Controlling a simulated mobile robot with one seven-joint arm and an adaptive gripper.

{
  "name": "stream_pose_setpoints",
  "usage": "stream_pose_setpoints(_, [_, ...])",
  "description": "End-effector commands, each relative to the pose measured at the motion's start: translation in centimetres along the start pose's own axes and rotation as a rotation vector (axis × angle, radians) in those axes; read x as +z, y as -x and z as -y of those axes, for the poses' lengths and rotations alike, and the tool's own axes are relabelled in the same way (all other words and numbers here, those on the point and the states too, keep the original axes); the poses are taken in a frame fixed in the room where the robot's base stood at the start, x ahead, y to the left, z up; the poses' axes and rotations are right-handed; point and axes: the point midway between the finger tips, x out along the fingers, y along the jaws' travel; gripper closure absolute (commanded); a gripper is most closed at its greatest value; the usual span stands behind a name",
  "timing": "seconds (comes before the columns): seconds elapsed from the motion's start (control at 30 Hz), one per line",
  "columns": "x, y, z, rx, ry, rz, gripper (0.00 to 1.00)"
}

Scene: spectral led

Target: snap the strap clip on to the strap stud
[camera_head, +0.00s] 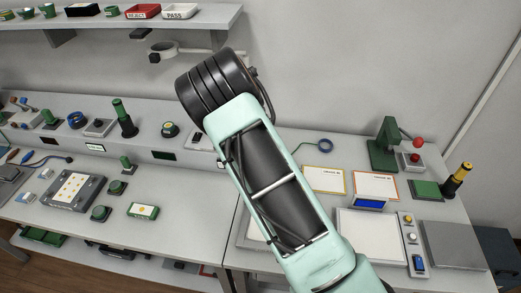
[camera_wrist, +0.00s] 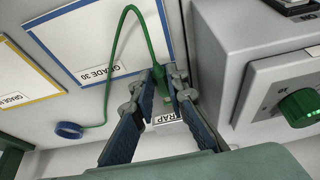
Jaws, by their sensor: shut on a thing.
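My gripper (camera_wrist: 166,75) shows in the wrist view, its two blue-padded fingers closed on the green strap clip (camera_wrist: 161,92) at the end of a green cord (camera_wrist: 125,45). The cord loops up and over to a blue band (camera_wrist: 70,130) lying on the surface at left. The band also shows in the head view (camera_head: 323,146), right of my arm. A white label ending in "RAP" (camera_wrist: 171,118) lies just below the clip, between the fingers. I cannot make out the strap stud; my fingers or the clip may hide it. In the head view my arm hides the gripper.
A grey box with a green knob (camera_wrist: 300,107) stands close right of my gripper in the wrist view. Framed white cards, one marked "GRADE 30" (camera_wrist: 102,72), lie at left. In the head view a green press (camera_head: 385,145) stands at the right.

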Motion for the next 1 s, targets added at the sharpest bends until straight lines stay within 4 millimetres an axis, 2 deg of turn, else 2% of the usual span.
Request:
stream_pose_setpoints(0.47, [-0.6, -0.23, -0.07, 0.001, 0.0, 0.0, 1.0])
stream_pose_setpoints(0.5, [-0.6, -0.23, -0.07, 0.001, 0.0, 0.0, 0.86])
stream_pose_setpoints(0.67, [-0.59, -0.23, -0.06, 0.001, 0.0, 0.0, 0.68])
stream_pose_setpoints(1.0, [-0.57, -0.05, -0.03, 0.0, 0.0, 0.0, 0.66])
